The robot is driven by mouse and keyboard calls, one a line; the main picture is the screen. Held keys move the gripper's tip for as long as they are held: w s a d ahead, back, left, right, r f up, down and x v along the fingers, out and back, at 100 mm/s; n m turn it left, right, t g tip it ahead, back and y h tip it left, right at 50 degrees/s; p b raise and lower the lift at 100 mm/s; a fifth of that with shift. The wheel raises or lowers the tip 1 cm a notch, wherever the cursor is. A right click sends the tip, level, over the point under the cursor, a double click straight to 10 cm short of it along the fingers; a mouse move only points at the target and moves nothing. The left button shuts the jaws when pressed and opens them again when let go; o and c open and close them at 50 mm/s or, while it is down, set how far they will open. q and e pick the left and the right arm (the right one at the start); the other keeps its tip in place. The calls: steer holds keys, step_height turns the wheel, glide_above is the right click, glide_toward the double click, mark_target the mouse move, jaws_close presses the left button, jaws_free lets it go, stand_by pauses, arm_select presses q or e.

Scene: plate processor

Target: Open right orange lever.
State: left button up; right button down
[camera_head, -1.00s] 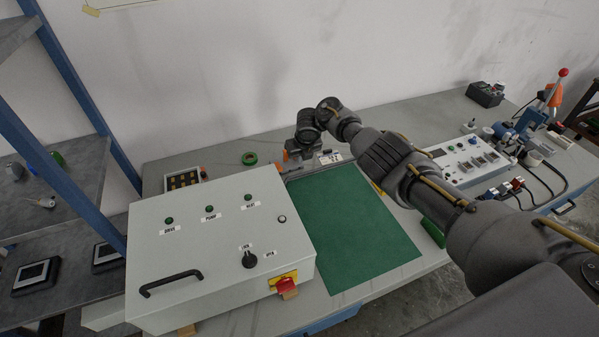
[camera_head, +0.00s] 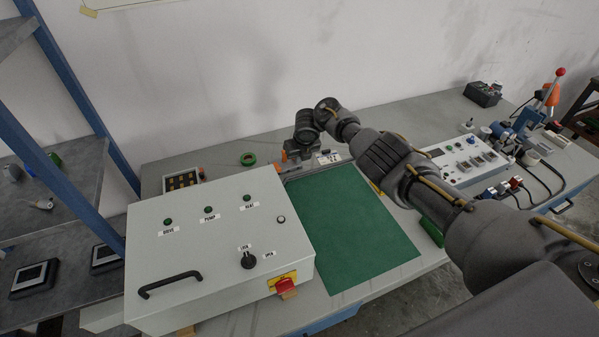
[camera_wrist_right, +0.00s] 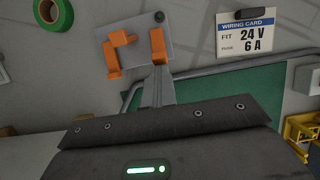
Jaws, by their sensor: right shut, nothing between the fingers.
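In the right wrist view a small grey plate (camera_wrist_right: 138,48) carries orange parts. The right orange lever (camera_wrist_right: 157,45) is an upright orange strip on its right side. The left orange lever (camera_wrist_right: 112,60) slants on its left side, with a short orange arm (camera_wrist_right: 122,38) beside its top. My right gripper (camera_wrist_right: 157,82) is shut and empty, its fingertips just below the lower end of the right lever. I cannot tell whether they touch it. In the head view my right gripper (camera_head: 304,154) is at the back edge of the green mat, beside a bit of orange (camera_head: 284,156). My left gripper is not in view.
A large grey control box (camera_head: 222,270) stands left of the green mat (camera_head: 352,230). A white wiring card (camera_wrist_right: 248,32) lies right of the plate. A white device (camera_head: 465,158) stands to the right.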

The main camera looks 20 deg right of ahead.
steer(key=shift+r, duration=0.1)
stand_by(0.3)
steer(key=shift+w+r+p, duration=0.3)
steer(key=shift+r+p, duration=0.15)
steer(key=shift+p, duration=0.15)
steer(key=shift+s+r, duration=0.1)
steer(key=shift+s, duration=0.05)
steer(key=shift+r+p, duration=0.2)
steer(key=shift+p, duration=0.1)
steer(key=s+p+v, duration=0.1)
steer(key=p+v, duration=0.8)
steer(key=p, duration=0.1)
steer(key=shift+s, duration=0.25)
